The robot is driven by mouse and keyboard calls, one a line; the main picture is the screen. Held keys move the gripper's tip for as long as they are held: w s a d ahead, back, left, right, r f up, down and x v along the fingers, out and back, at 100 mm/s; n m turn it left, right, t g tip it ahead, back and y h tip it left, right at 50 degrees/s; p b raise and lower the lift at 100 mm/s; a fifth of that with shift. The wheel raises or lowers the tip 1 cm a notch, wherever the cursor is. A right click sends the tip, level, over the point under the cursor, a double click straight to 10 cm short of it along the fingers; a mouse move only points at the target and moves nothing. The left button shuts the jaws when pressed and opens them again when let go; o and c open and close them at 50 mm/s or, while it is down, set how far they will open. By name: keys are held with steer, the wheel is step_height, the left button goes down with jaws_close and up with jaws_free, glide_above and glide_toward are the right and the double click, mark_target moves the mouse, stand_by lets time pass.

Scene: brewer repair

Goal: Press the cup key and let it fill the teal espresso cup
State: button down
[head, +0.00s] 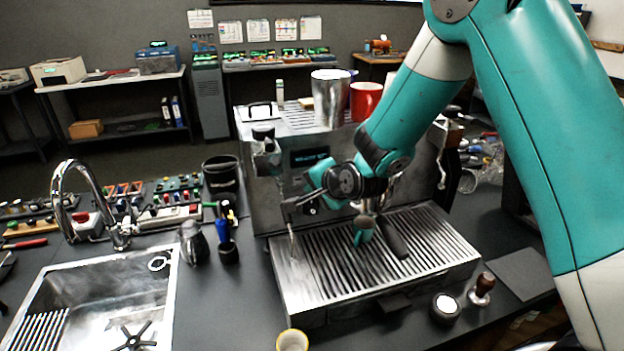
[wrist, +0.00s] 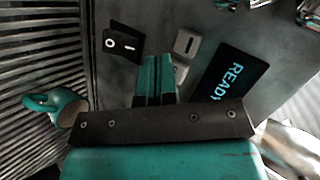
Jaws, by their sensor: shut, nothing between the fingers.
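The teal espresso cup (head: 363,235) stands on the slatted drip tray (head: 430,240) under the brewer's front; it also shows at the left of the wrist view (wrist: 62,106). My gripper (head: 318,172) is at the brewer's front panel, just below the display (head: 309,156). In the wrist view its teal fingers (wrist: 155,78) are shut and empty, pointing at the panel. A pale key (wrist: 187,43) lies just right of the fingertips, with another pale key partly hidden below it. I cannot tell which is the cup key. The display (wrist: 232,78) reads READY.
A black rocker switch (wrist: 124,43) marked O and I is left of the fingertips. A steam wand hangs left of my gripper. A metal pitcher (head: 331,97) and red mug (head: 365,100) stand on the brewer.

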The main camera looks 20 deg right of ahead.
steer(key=shift+w, duration=0.5)
stand_by(0.4)
steer(key=shift+s, duration=0.15)
steer(key=shift+s+b, duration=0.35)
steer(key=shift+s, duration=0.4)
steer(key=shift+s, duration=0.1)
steer(key=s+b, duration=0.1)
steer(key=s, duration=0.3)
steer(key=shift+s, duration=0.4)
stand_by(0.4)
steer(key=s+a+r+n+g+b, duration=0.1)
steer(key=s+n+g+b, duration=0.1)
steer(key=s+n, duration=0.4)
steer(key=s+a+r+n+g+b, duration=0.1)
steer(key=s+n+g, duration=0.4)
steer(key=s, duration=0.8)
steer(key=s+a+r+n+g+y+b, duration=0.1)
steer(key=s+a+r+n+g+b, duration=0.1)
steer(key=s+n, duration=0.5)
steer(key=s+r+g+b, duration=0.1)
steer(key=s, duration=0.1)
steer(key=shift+s+n+g, duration=0.3)
steer(key=shift+s+g, duration=0.1)
